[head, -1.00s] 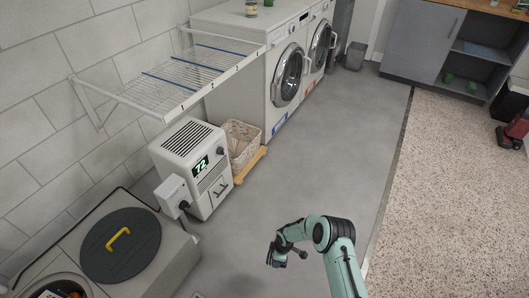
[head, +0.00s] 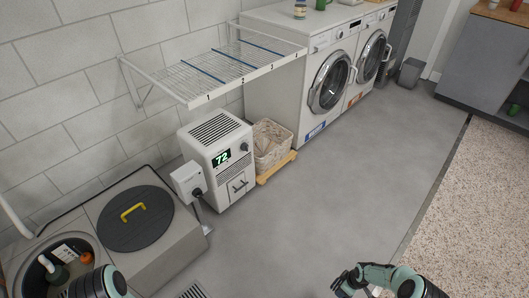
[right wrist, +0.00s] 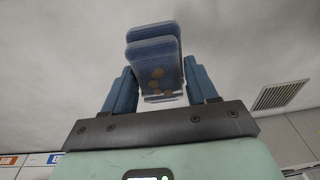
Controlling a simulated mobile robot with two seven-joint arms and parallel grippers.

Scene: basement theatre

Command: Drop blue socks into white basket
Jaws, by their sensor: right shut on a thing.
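The blue socks (right wrist: 154,62), a folded blue bundle with brownish spots, are held between the blue fingers of my right gripper (right wrist: 161,90) in the right wrist view. In the head view the right gripper (head: 345,284) is low at the bottom, right of centre, over the grey floor; the socks are hard to make out there. A whitish woven basket (head: 270,158) stands by the wall between the heater-like unit and the washer, well away from the gripper. Part of my left arm shows at the bottom left, but its gripper is not visible.
A white unit (head: 215,155) reading 72 stands left of the basket, which sits on a low wooden base (head: 277,168). A wire drying rack (head: 213,65) hangs above. A washer (head: 322,85) is to the right. A lidded grey chest (head: 165,250) is lower left. The middle floor is clear.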

